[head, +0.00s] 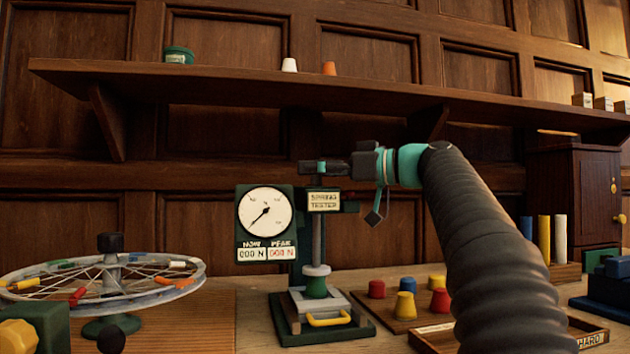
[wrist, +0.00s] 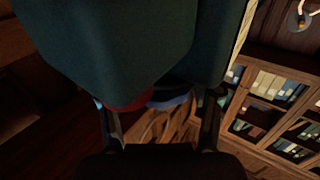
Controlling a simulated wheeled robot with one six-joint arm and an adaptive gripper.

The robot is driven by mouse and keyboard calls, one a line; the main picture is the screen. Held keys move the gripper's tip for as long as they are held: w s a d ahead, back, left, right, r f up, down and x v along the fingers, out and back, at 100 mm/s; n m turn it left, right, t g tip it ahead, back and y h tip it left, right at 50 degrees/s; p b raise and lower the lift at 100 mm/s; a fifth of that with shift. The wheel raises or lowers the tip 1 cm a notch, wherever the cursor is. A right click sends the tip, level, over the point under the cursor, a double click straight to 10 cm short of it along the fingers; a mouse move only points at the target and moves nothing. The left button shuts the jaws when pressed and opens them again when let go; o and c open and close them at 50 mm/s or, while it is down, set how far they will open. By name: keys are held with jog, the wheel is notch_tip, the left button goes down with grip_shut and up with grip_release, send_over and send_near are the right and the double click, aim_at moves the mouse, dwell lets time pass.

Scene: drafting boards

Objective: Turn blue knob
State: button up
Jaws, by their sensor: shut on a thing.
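The spring tester (head: 324,200) stands on the bench in the middle of the head view, with a round dial (head: 266,212) and readouts of 000 N. My gripper (head: 318,168) is at the top of its column, reaching in from the right. In the wrist view, a rounded blue edge, apparently the blue knob (wrist: 173,101), shows between the fingers of my gripper (wrist: 160,107), beside a rounded red edge (wrist: 128,102). The fingers are shut on it; the dark body of the tester hides most of the knob and the contact.
A spoked wheel (head: 110,285) with coloured clips lies left of the tester. A board with red and yellow pegs (head: 405,306) and a wooden tray (head: 435,340) lie to the right, below my arm. A wall shelf (head: 250,78) runs above.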

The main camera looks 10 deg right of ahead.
jog(key=m+t+h+b, duration=0.1)
jog(key=t+h, duration=0.1)
jog(key=m+t+h+b, duration=0.2)
jog(key=shift+s+a+f+m, duration=0.15)
jog(key=shift+m, duration=0.15)
jog(key=m+t+h, duration=0.2)
jog(key=h, duration=0.1)
jog(key=shift+r+m+b, duration=0.2)
jog(key=shift+m+b, duration=0.1)
jog(key=shift+b, duration=0.05)
jog(key=shift+r+m+t+h+p, duration=0.1)
jog(key=shift+m+t+h+p, duration=0.2)
jog(key=shift+m+h+p, duration=0.5)
jog(key=shift+m+t+h+p, duration=0.1)
jog(key=shift+m+t+h, duration=0.25)
jog(key=shift+h, duration=0.85)
jog(key=shift+m+h+p, duration=0.35)
jog(key=shift+h+p, duration=0.1)
jog(key=shift+h, duration=0.05)
jog(key=shift+m+h+p, duration=0.8)
jog(key=shift+h+p, duration=0.3)
jog(key=shift+h, duration=0.1)
jog(key=o, duration=1.1)
jog(key=shift+o, duration=0.2)
